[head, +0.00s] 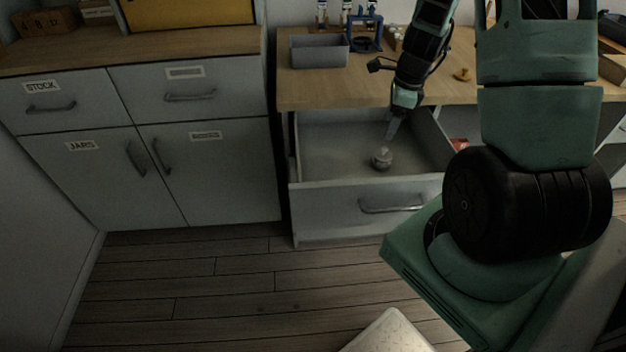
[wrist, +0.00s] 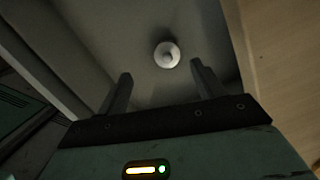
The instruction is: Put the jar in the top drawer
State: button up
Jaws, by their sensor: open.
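The jar (head: 381,158) is a small, round, greyish thing inside the pulled-out top drawer (head: 330,150), on its floor right of the middle. In the wrist view the jar (wrist: 167,54) is a pale round shape with a darker centre, seen from above. My gripper (head: 391,137) reaches down into the drawer from above, with its fingertips close above the jar. In the wrist view my gripper (wrist: 160,72) has its fingers wide apart, and the jar shows just beyond the fingertips, with nothing between them.
The wooden worktop (head: 300,90) above the drawer bears a grey bin (head: 319,50) and a blue stand (head: 366,32). Closed cabinets labelled STOCK and JARS (head: 82,146) stand to the left. The drawer's front panel (head: 335,207) juts out over clear floor (head: 240,285).

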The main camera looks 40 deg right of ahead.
jog(key=a+r+n+g+y, duration=0.1)
jog(key=a+r+n, duration=0.3)
jog(key=a+n, duration=0.75)
jog(key=a+r+n, duration=0.5)
jog(key=a+n, duration=0.1)
jog(key=a, duration=1)
jog(key=s+a+r+n+h, duration=0.1)
jog(key=s+a+r+n, duration=0.3)
jog(key=s+a+n, duration=0.9)
jog(key=s+n, duration=0.4)
jog(key=n, duration=0.1)
jog(key=shift+a+h, duration=0.3)
jog(key=shift+w+r, duration=0.1)
jog(key=shift+r, duration=0.05)
notch_tip(320, 180, up, 10)
jog(key=p, duration=1)
